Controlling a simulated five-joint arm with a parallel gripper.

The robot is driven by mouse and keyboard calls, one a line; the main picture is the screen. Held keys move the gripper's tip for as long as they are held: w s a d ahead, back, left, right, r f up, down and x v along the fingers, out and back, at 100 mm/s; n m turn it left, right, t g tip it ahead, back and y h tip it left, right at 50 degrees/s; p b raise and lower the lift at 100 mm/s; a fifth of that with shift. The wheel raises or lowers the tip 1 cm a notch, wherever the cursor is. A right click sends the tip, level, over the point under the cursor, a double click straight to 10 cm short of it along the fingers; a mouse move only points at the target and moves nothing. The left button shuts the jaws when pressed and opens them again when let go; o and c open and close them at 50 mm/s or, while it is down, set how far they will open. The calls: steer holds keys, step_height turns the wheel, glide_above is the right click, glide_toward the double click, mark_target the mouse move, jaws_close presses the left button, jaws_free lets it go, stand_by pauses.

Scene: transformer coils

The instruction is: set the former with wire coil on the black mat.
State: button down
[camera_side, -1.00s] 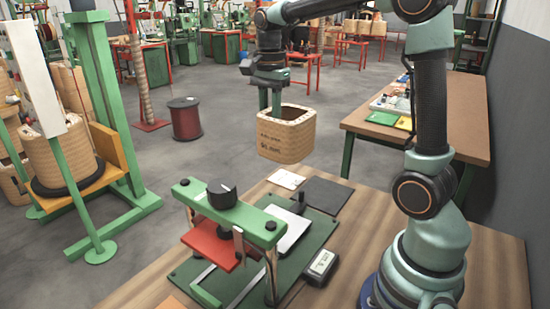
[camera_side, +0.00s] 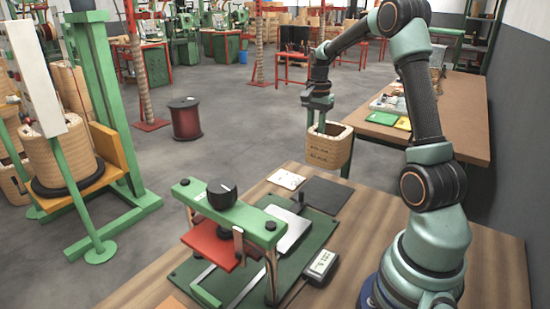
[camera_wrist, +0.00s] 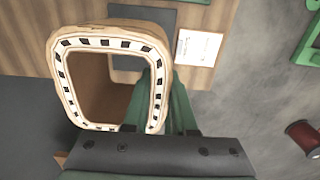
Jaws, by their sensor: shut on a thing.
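The former with wire coil (camera_side: 331,150) is a tan, rounded square tube with dark print on its side. It hangs upright in the air, beyond the far edge of the wooden table in the side view. My gripper (camera_side: 318,122) is shut on one wall of it from above. In the wrist view, my gripper's green fingers (camera_wrist: 180,108) are at the right side of the former's pale rim (camera_wrist: 55,75), which has dark slots around it. The black mat (camera_side: 326,195) lies flat and bare on the table, apart from the former. Part of the mat (camera_wrist: 150,14) shows behind the former.
A white card (camera_side: 286,179) lies left of the mat. A green press (camera_side: 232,215) with a red plate stands in front, with a small display unit (camera_side: 320,265) beside it. A side bench (camera_side: 440,125) stands behind at the right. A red spool (camera_side: 185,120) stands on the floor.

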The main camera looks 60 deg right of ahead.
step_height(320, 180, down, 12)
steer(key=shift+f, duration=0.1)
stand_by(0.5)
steer(key=shift+f, duration=0.1)
steer(key=c, duration=0.7)
jaws_free()
